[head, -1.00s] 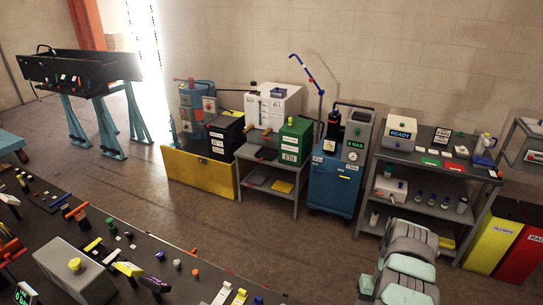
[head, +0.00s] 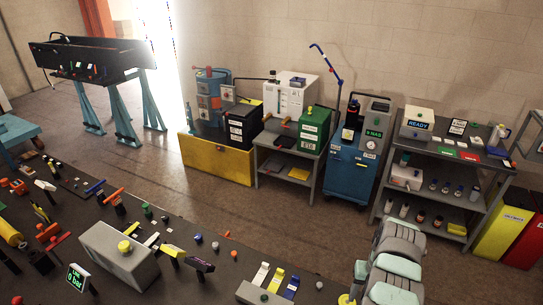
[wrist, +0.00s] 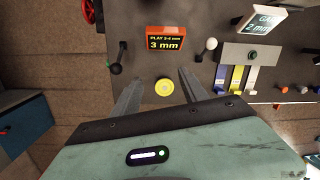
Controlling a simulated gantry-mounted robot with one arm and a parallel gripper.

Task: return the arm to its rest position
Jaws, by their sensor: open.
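My gripper (wrist: 158,74) is open in the wrist view, its two grey fingers spread over the dark bench top (wrist: 130,45). A round yellow knob (wrist: 164,87) shows between the fingers, and nothing is held. I cannot tell how far the fingers are above it. In the head view my grey and mint-green arm (head: 397,268) hangs at the lower right, by the right end of the bench. The fingers are out of sight there.
The bench carries a grey box with a yellow knob (head: 124,246), a "0 bar" display (head: 78,279) and coloured levers (head: 276,280). A "3 mm" sign (wrist: 166,42) stands close to the fingers. A blue cart (head: 351,168) and shelf (head: 445,190) stand behind, across open floor.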

